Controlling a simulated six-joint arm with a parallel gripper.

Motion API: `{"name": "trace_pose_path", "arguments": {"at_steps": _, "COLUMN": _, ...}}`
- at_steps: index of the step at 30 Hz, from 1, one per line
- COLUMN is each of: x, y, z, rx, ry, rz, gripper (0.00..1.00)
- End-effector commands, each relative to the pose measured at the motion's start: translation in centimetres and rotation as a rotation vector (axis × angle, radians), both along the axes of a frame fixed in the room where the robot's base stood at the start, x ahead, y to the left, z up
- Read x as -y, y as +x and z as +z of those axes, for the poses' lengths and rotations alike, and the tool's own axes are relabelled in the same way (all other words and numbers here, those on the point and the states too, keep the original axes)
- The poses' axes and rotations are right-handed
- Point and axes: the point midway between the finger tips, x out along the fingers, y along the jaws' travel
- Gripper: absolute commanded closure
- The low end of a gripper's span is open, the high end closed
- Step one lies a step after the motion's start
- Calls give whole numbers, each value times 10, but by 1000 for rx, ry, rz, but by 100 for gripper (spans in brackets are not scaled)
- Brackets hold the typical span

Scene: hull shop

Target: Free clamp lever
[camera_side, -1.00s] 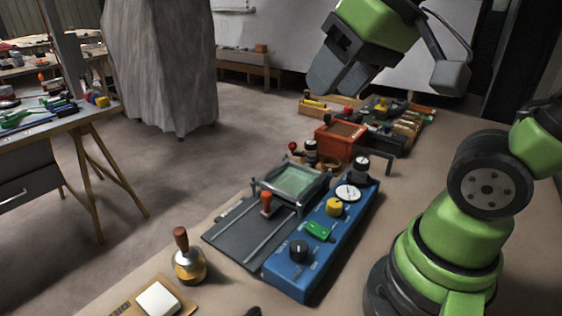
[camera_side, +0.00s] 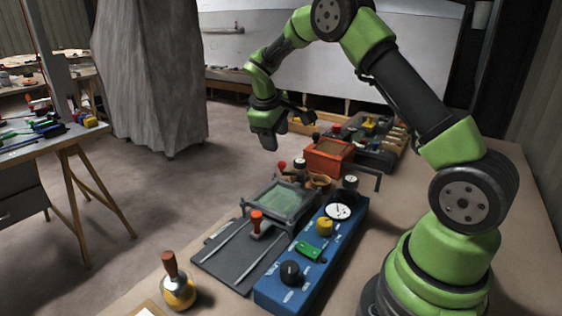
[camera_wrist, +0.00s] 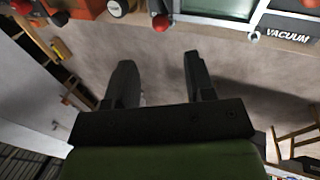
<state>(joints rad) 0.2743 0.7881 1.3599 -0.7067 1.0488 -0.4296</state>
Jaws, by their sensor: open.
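A lever with a red ball knob, which may be the clamp lever (camera_side: 282,165), stands at the back left of the clear-topped frame (camera_side: 282,199). In the wrist view a red ball knob (camera_wrist: 160,22) shows beyond my fingertips, beside the frame's edge; I cannot tell if it is the same knob. My gripper (camera_side: 264,142) hangs above and behind the frame, apart from it. In the wrist view my gripper (camera_wrist: 157,62) is open, its two dark fingers apart with only floor between them. The clamp's lower parts are not clear.
A blue control box (camera_side: 310,258) with knobs and a dial stands right of the frame. A red-handled slider (camera_side: 256,222) is at its front. A wooden-handled bottle (camera_side: 178,285) stands at the front left. An orange box (camera_side: 328,158) and trays lie behind. The wrist view shows a VACUUM label (camera_wrist: 287,33).

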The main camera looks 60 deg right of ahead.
Motion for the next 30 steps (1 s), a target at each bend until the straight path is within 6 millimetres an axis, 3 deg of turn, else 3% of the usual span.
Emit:
{"name": "trace_pose_path", "arguments": {"at_steps": 13, "x": 26, "y": 2, "z": -72, "rx": -3, "ry": 4, "rz": -3, "gripper": 51}}
{"name": "trace_pose_path", "arguments": {"at_steps": 18, "x": 30, "y": 3, "z": -83, "rx": 1, "ry": 3, "rz": -3, "gripper": 51}}
{"name": "trace_pose_path", "arguments": {"at_steps": 26, "x": 30, "y": 3, "z": -84, "rx": 2, "ry": 3, "rz": -2, "gripper": 51}}
{"name": "trace_pose_path", "arguments": {"at_steps": 30, "x": 30, "y": 3, "z": -84, "rx": 2, "ry": 3, "rz": -2, "gripper": 78}}
